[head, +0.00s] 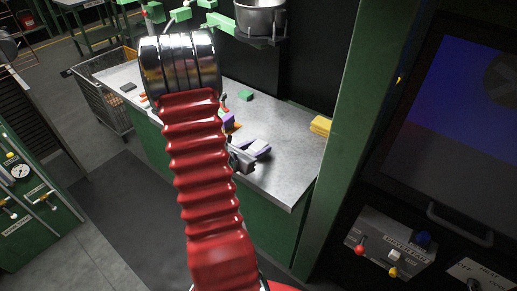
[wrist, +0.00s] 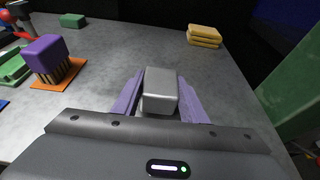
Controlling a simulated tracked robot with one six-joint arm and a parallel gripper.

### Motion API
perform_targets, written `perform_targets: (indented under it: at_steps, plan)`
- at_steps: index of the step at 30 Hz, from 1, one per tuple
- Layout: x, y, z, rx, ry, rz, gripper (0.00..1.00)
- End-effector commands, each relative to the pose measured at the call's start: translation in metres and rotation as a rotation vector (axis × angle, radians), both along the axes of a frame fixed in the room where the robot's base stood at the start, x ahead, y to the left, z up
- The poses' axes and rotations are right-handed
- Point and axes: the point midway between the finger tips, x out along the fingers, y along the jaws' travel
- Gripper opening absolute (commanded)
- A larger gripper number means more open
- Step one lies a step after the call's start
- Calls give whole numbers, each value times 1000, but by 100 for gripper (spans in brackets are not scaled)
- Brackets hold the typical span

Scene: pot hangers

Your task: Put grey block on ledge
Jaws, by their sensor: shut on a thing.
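My gripper (wrist: 159,98) has purple fingers and is shut on the grey block (wrist: 160,86), a light metallic block, in the wrist view. The worktop lies below and behind the block; I cannot tell whether the block touches it. In the head view my gripper (head: 248,152) is over the grey worktop, partly hidden by my red arm, and the block is not clearly seen. A green ledge (head: 222,22) on the dark back wall, near the pot, may be the task's ledge; I cannot tell.
A purple brush (wrist: 45,55) stands on an orange mat (wrist: 58,75) at the left. Yellow sponges (wrist: 204,36) are stacked at the right back. A green block (wrist: 73,20) lies at the far left. A metal pot (head: 260,16) is above the worktop (head: 285,165). A green post (head: 345,120) bounds the right.

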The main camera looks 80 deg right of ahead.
Motion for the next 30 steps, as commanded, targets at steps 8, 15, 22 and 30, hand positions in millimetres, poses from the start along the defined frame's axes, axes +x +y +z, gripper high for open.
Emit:
perform_targets:
  at_steps: [8, 15, 22, 30]
  plan:
    - [0, 0, -12, -4, -1, 0, 7]
    - [0, 0, -13, -2, 0, 1, 7]
    - [0, 0, -14, -1, 0, 1, 51]
    - [1, 0, -15, -1, 0, 1, 58]
